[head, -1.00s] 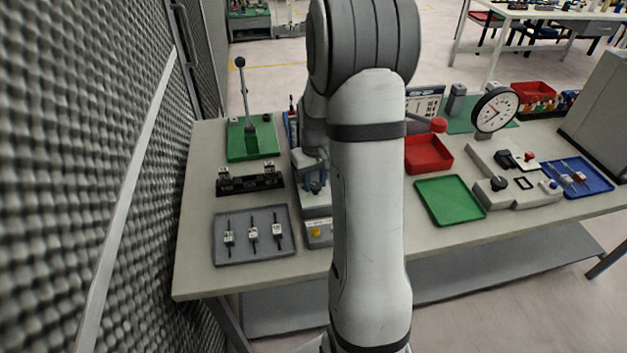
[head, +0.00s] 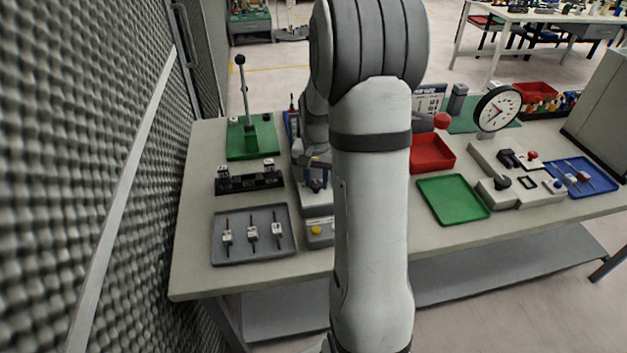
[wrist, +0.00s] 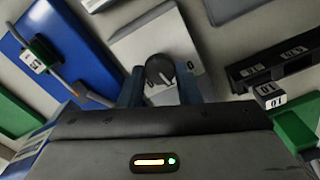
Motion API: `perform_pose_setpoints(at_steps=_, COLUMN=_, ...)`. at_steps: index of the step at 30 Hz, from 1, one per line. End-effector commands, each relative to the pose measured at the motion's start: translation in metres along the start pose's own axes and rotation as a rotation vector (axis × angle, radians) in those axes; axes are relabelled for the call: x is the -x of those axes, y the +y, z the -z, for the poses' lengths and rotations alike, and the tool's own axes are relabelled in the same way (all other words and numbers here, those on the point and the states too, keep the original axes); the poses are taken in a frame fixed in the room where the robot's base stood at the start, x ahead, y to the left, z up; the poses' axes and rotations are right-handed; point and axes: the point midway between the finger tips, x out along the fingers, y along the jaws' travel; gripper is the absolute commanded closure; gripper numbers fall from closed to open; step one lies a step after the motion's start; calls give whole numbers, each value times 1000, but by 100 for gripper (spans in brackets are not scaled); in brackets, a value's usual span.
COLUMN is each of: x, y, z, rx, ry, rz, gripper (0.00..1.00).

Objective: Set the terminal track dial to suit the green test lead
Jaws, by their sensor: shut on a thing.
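The dial (wrist: 160,70) is a dark round knob with a pale pointer line, on a pale grey unit (wrist: 153,40) with a mark at its right edge. My gripper (wrist: 161,84) has its two blue-grey fingers on either side of the knob and is shut on it. In the head view my gripper (head: 315,182) is down at the unit, and the dial is hidden there. The green test lead (wrist: 41,52), a green block with a white label and a grey cable, lies on a blue panel (wrist: 75,45) at left in the wrist view. Its label is too small to read surely.
A grey tray (head: 252,256) with several white-labelled parts and a black rack (head: 249,182) lie left of my arm. A green base with an upright lever (head: 244,90) stands behind. Green (head: 453,196) and red trays (head: 432,153) lie right. A foam wall (head: 70,130) borders the left.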

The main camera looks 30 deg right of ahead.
Motion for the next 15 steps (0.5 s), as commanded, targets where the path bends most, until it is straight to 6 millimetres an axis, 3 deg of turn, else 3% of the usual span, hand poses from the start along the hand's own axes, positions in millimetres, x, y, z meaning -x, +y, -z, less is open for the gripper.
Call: perform_pose_setpoints(at_steps=15, x=0, y=-2, z=-1, rx=-143, ry=-2, rz=3, gripper=93)
